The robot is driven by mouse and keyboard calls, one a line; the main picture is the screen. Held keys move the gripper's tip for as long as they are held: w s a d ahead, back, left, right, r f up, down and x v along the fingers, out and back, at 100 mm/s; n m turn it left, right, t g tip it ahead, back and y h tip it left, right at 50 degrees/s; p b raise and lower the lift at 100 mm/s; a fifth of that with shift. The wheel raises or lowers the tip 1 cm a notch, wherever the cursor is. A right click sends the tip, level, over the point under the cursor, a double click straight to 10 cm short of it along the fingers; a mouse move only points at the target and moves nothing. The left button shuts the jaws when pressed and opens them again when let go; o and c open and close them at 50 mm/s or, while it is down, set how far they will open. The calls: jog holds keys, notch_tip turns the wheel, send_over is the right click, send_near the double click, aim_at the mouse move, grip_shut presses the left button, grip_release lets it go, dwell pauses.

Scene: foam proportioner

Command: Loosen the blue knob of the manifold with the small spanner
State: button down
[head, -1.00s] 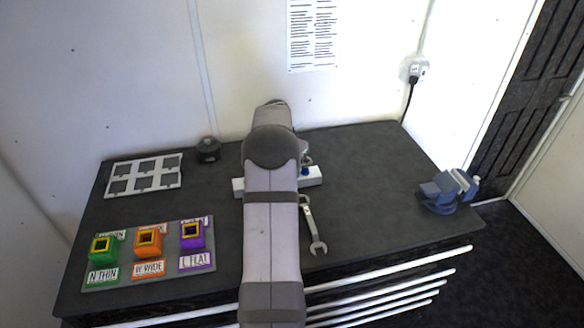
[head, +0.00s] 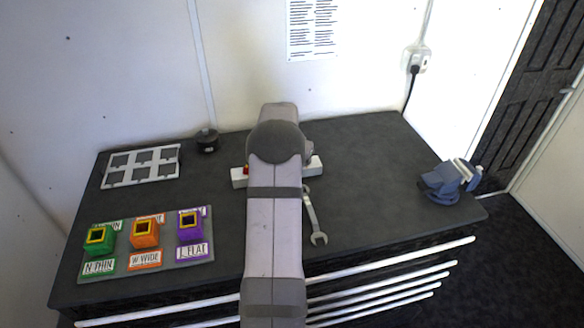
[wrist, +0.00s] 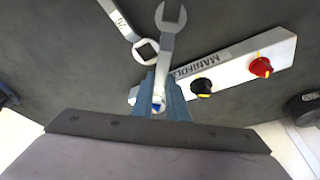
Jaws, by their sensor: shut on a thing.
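The white manifold (wrist: 240,65) carries a red knob (wrist: 261,67), a black knob (wrist: 201,87) and the blue knob (wrist: 158,102). My gripper (wrist: 161,88) is shut on the small spanner (wrist: 167,45), whose open jaw points away at the top of the wrist view. The spanner's other end is between the blue fingers at the blue knob; whether it is seated around the knob is hidden. In the head view my arm covers the gripper, the held spanner and the middle of the manifold (head: 315,168).
Another spanner (head: 314,217) lies on the bench right of my arm; its ring end (wrist: 146,50) is close to the held one. A vise (head: 447,187) stands at right. Coloured blocks on a board (head: 147,258) and a grey frame (head: 142,166) are at left. The bench's right-middle is clear.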

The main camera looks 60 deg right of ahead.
jog(key=s+n, duration=0.1)
jog(key=s+d+n+t, duration=0.1)
jog(key=n, duration=0.1)
jog(key=shift+s+n, duration=0.3)
jog(key=shift+s, duration=0.05)
jog(key=shift+s+d+n+t+y, duration=0.25)
jog(key=shift+s+n, duration=0.25)
jog(key=shift+n, duration=0.25)
jog(key=shift+s+d+n+t+y, duration=0.15)
jog(key=shift+s+d+n, duration=0.25)
jog(key=shift+n, duration=0.35)
jog(key=n, duration=0.1)
jog(key=s+d+n, duration=0.1)
jog(key=shift+s+d+n+t+y, duration=0.2)
jog(key=shift+s+n+t+y, duration=0.1)
jog(key=shift+n, duration=0.1)
jog(key=d+n, duration=0.1)
jog(key=s+d+n+p, duration=0.1)
jog(key=n, duration=0.1)
jog(key=shift+r+y, duration=0.1)
jog(key=shift+y, duration=0.3)
jog(key=shift+w+a, duration=0.15)
jog(key=shift+a, duration=0.05)
jog(key=shift+w+a+m+b, duration=0.2)
jog(key=shift+a+m+b, duration=0.3)
jog(key=shift+m+b, duration=0.35)
jog(key=shift+r+p, duration=2.2)
jog(key=shift+r, duration=0.6)
jog(key=shift+r, duration=0.15)
